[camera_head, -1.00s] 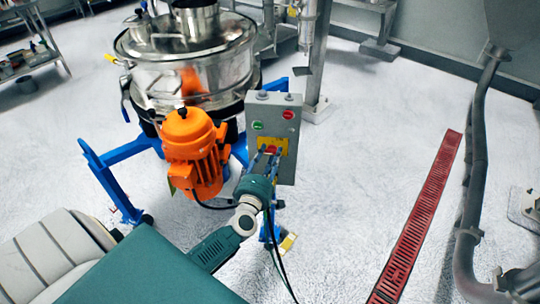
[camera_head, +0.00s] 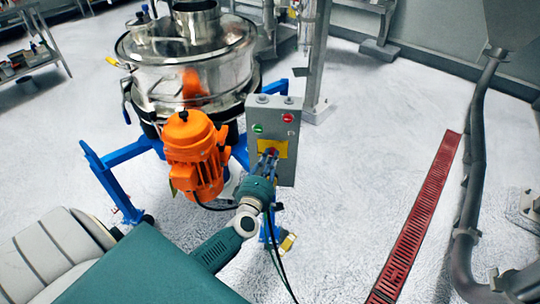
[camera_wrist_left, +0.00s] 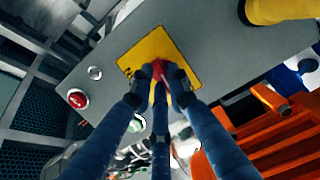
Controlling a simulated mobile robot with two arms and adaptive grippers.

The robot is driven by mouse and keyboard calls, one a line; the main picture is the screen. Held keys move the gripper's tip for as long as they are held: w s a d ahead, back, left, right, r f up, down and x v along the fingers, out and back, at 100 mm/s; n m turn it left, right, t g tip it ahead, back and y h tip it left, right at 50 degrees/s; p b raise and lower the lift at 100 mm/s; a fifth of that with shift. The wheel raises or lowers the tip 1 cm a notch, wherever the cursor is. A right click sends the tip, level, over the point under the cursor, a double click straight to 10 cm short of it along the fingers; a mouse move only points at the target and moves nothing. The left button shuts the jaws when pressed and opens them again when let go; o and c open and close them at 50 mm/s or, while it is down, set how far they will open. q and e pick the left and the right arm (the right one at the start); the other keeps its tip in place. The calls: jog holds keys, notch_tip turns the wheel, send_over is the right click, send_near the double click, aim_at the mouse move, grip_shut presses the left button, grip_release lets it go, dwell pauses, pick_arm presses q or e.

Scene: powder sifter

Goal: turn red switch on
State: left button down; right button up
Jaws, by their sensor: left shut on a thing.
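The red switch (camera_wrist_left: 158,70) sits on a yellow plate on the grey control box (camera_head: 285,114). The yellow plate also shows in the left wrist view (camera_wrist_left: 150,45). My left gripper (camera_head: 269,157) is at the yellow plate, with its fingers shut on the red switch; in the left wrist view the fingertips (camera_wrist_left: 160,75) meet around it and hide part of it. In the head view the switch is mostly hidden behind the fingers. My right gripper is not in view.
A green button (camera_head: 258,128) and a red button (camera_head: 288,118) sit above the plate. The orange motor (camera_head: 194,155) stands close left of my gripper, below the steel sifter (camera_head: 190,70) on its blue frame (camera_head: 110,180). A red floor grate (camera_head: 420,215) lies to the right, with open floor between.

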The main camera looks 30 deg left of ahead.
pick_arm(q)
jog(key=shift+w+d+f+m+g+y+p, duration=0.2)
jog(key=shift+m+g+p, duration=0.25)
jog(key=shift+m+p, duration=1.85)
jog(key=shift+s+d+r+m+g+y+p, duration=0.15)
jog(key=shift+m+g+y+p, duration=0.3)
jog(key=shift+m+p, duration=1.8)
jog(key=shift+w+d+f+m+g+y+p, duration=0.15)
jog(key=shift+m+g+p, duration=0.35)
jog(key=shift+m+p, duration=1.75)
jog(key=shift+a+r+m+b, duration=0.1)
jog(key=shift+m+b, duration=0.35)
jog(key=shift+m, duration=0.25)
jog(key=c, duration=1.7)
grip_release()
jog(key=shift+o, duration=0.2)
